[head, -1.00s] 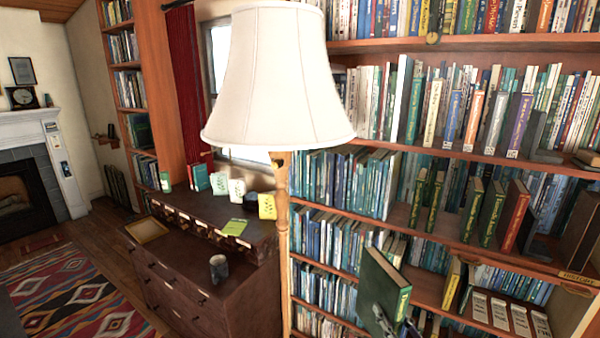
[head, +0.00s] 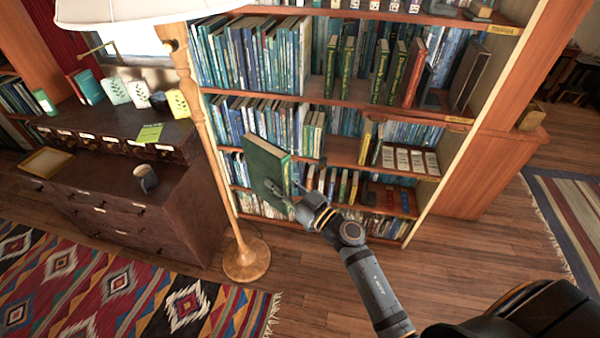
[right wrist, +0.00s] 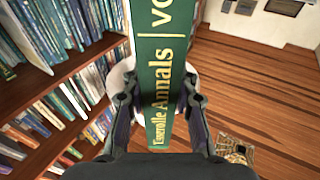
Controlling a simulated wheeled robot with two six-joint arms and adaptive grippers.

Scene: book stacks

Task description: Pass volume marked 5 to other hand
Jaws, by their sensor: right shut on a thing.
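A thick green book (head: 262,172) with a dark cover is held upright, slightly tilted, in front of the bookcase in the head view. My right gripper (head: 287,195) is shut on it near its lower part. The fingers of the right gripper (right wrist: 160,100) press on both sides of the spine. My left gripper is not in view.
A floor lamp (head: 209,150) stands close to the left of the book. A dark cabinet (head: 110,205) with a mug (head: 146,178) is further left. Wooden floor (head: 330,290) is clear in front.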

